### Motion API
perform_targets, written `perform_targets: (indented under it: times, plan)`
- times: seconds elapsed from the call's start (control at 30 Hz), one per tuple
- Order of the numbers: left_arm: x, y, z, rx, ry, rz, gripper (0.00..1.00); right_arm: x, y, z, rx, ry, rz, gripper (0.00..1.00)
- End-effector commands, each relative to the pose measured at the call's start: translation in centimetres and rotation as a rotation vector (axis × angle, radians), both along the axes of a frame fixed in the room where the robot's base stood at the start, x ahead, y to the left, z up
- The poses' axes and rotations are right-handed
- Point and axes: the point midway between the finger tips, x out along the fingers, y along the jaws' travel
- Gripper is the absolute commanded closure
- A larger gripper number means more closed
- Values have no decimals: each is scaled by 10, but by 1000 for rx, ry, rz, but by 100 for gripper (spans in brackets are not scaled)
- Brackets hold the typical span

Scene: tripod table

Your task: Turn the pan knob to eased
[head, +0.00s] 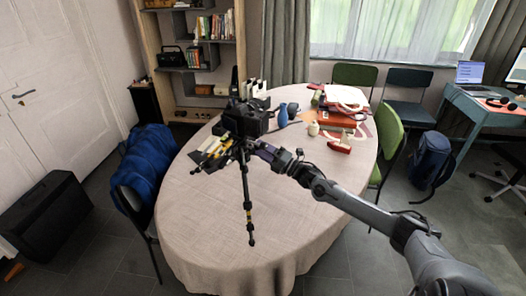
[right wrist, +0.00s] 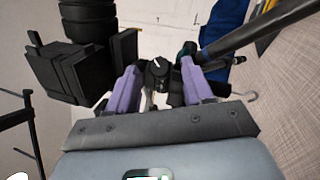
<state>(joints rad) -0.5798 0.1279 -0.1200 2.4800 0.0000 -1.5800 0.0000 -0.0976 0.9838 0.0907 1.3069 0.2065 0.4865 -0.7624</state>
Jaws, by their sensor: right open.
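A black tripod (head: 247,200) stands on the oval table with a black camera (head: 250,118) on its head. My right gripper (head: 256,149) reaches in from the right to the tripod head, just below the camera. In the right wrist view, the two purple fingers of my right gripper (right wrist: 161,82) are open. A dark round knob with a white pointer mark (right wrist: 157,68) shows between the fingertips. I cannot tell whether the fingers touch it. The camera (right wrist: 75,65) shows at the upper left there. Any setting labels are too small to read. My left gripper is in neither view.
The table (head: 205,225) has a beige cloth and a clear front. Yellow and dark items (head: 213,152) lie left of the tripod. A blue vase (head: 283,116) and a red box (head: 335,118) stand behind it. A dark tripod bar (right wrist: 255,35) crosses beside the right finger.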

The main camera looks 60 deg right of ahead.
Motion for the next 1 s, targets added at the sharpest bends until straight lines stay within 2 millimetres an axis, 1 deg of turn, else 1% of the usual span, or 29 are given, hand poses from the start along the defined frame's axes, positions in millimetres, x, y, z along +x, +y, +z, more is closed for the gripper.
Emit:
perform_targets:
  times: [0.17, 0.37, 0.47, 0.8, 1.0]
  plan:
    - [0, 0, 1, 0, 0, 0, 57, -1, 0, -1, 0, 1, 0, 49]
    - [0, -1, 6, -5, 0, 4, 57, -13, -1, -4, 2, 4, -1, 49]
    - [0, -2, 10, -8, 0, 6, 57, -25, -1, -6, 2, 4, 1, 49]
    - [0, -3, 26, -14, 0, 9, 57, -74, -3, -19, 2, 4, -1, 49]
    - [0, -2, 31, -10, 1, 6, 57, -96, -4, -25, 1, 1, 1, 49]
